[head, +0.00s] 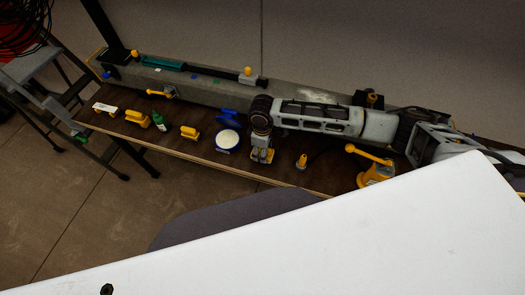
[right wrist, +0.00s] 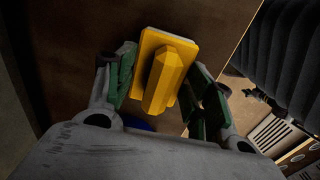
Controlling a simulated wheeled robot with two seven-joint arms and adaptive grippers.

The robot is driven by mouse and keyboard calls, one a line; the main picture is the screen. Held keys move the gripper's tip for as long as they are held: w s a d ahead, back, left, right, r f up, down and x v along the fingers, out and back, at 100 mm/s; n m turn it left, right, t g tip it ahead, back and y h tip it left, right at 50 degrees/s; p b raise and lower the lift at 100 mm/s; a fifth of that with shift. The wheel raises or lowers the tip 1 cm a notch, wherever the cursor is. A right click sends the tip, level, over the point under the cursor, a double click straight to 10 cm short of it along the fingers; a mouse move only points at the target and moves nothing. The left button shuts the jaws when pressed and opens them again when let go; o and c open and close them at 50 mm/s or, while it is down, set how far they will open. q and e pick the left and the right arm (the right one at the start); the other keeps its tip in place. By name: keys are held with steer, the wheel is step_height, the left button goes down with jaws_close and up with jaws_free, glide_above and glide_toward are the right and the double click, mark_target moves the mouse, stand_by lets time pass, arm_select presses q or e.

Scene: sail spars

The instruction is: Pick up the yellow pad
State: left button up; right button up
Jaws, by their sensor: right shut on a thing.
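The yellow pad (right wrist: 168,72) has a flat plate and a raised, faceted grip. In the right wrist view it sits between the green-lined fingers of my right gripper (right wrist: 165,92), which is shut on it. In the head view my right gripper (head: 262,157) points down near the front edge of the table, with a bit of yellow showing at its fingertips. The gripper mostly hides the pad there, and I cannot tell whether the pad touches the table. My left gripper is not in view.
The brown table (head: 215,158) also holds a white bowl with a blue rim (head: 228,140), a green bottle (head: 160,121), a yellow block (head: 189,132), a small yellow knobbed piece (head: 301,161) and a yellow tool with a long handle (head: 377,168). A grey beam (head: 205,90) runs along the back.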

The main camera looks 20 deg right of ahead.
steer(key=shift+r, duration=4.75)
steer(key=o, duration=0.4)
steer(key=shift+c, duration=1.4)
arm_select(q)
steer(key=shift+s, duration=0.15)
